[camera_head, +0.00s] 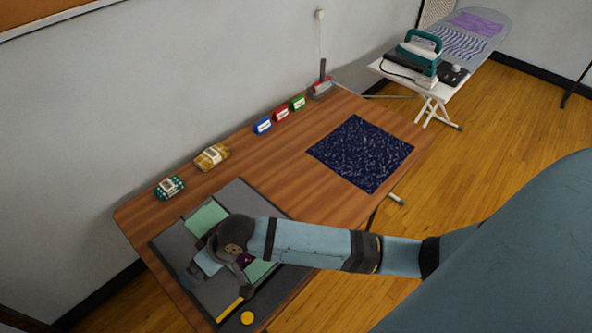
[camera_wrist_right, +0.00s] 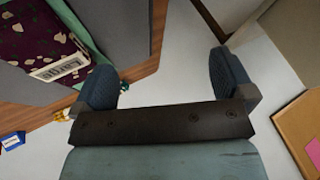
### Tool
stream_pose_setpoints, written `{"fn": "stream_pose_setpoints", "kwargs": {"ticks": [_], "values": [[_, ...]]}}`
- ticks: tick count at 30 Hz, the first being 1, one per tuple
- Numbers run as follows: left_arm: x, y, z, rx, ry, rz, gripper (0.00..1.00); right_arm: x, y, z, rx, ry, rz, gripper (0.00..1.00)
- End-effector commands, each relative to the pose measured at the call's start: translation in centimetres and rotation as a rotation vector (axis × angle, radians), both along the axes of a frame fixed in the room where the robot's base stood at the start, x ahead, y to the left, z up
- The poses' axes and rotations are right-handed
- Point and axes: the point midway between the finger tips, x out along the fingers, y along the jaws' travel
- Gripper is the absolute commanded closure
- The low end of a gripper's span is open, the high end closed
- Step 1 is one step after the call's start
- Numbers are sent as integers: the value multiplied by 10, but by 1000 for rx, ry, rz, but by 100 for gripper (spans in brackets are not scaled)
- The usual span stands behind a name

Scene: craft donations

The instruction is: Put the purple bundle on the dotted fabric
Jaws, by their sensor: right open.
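The purple bundle (camera_wrist_right: 38,35) shows large in the upper left of the right wrist view, dark purple with pale spots and a white label. In the head view only a small purple part (camera_head: 245,259) shows beside my right gripper, which hides the rest. The dotted fabric (camera_head: 362,152) is a dark blue square with pale specks, lying flat at the table's right end. My right gripper (camera_wrist_right: 166,83) is open, with nothing between its fingers; the bundle is outside them. In the head view it is over the grey mat. My left gripper is not in view.
The grey mat (camera_head: 165,246) carries green fabric (camera_head: 207,217), a yellow-handled tool (camera_head: 230,306) and a yellow disc (camera_head: 247,318). A teal bundle (camera_head: 169,188), a yellow bundle (camera_head: 212,157) and three small boxes (camera_head: 281,114) line the wall side. Bare wood separates mat and dotted fabric.

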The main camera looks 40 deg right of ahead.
Motion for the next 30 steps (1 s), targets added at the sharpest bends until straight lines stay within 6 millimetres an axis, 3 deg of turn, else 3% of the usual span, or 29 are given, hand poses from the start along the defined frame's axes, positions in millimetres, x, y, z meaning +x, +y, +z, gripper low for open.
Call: {"fn": "stream_pose_setpoints", "kwargs": {"ticks": [1,5,12,18,22,30], "values": [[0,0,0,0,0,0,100,-13,2,-1,53,-46,-17,0],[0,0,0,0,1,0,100,-31,-15,-7,118,-202,-89,0],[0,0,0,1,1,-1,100,-83,-93,-46,13,-438,-230,0],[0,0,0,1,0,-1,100,-127,-145,-64,-130,-548,-263,0],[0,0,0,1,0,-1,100,-138,-158,-66,-170,-573,-264,0],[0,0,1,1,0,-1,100,-138,-159,-66,-174,-576,-263,0]]}}
